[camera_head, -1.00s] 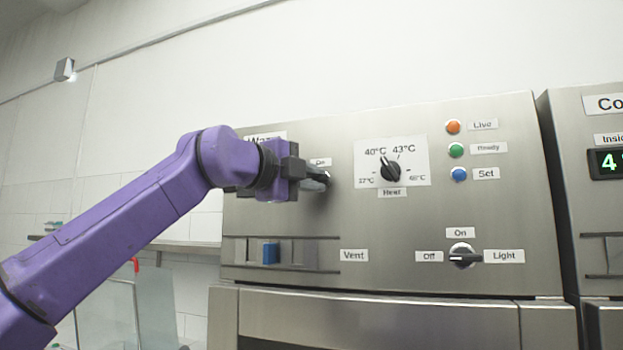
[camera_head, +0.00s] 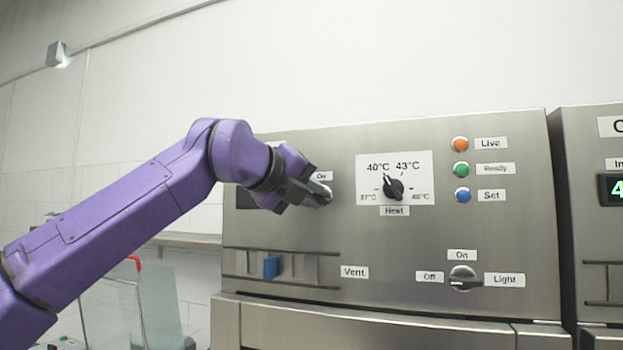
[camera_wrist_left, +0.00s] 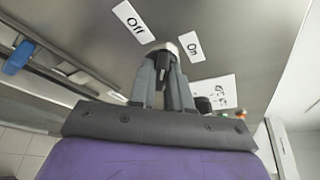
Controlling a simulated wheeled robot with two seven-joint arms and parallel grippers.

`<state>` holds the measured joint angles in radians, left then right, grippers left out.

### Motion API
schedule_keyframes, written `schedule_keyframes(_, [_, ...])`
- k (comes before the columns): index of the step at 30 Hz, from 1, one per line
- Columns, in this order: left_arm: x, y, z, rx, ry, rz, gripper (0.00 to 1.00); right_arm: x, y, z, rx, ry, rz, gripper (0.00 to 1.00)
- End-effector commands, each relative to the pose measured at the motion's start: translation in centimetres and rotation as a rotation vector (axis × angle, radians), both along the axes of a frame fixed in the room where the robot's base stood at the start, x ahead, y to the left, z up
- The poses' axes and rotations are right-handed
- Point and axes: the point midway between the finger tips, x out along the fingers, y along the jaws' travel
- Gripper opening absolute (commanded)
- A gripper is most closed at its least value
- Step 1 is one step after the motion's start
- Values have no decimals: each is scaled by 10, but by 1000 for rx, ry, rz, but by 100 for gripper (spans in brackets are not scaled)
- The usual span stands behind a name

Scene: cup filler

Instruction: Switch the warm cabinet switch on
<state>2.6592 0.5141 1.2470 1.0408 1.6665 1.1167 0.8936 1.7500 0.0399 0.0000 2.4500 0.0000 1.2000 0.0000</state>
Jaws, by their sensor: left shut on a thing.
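The warm cabinet (camera_head: 480,250) has a steel front panel. Its switch (camera_head: 327,188) is at the panel's upper left, just below a small "On" label (camera_head: 322,176). My left gripper (camera_head: 312,194) reaches it from the left and is shut on it, rolled at a slant. The left wrist view shows the switch's round metal base (camera_wrist_left: 168,47) at the tips of the two fingers (camera_wrist_left: 165,75). The "Off" label (camera_wrist_left: 133,22) is left of it there and the "On" label (camera_wrist_left: 192,46) right. The gripper hides much of the switch, so its exact setting is unclear. My right gripper is not in view.
The heat knob (camera_head: 394,188) is right of the switch. Orange, green and blue lamps (camera_head: 461,169) lie farther right. Below are the blue vent slider (camera_head: 271,267) and the light knob (camera_head: 464,279). A second cabinet (camera_head: 585,240) stands at the right.

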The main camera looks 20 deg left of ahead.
Motion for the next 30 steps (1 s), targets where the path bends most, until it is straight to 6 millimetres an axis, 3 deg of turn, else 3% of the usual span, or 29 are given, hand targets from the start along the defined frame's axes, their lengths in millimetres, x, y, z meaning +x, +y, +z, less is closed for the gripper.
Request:
schedule_keyframes(1, [0, -1, 6, 44, -2, -1, 0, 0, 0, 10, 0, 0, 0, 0])
schedule_keyframes(15, [-1, -3, 6, 488, -18, -2, 0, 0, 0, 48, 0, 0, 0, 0])
schedule_keyframes(30, [0, -5, 3, 823, -28, -2, 0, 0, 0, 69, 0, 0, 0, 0])
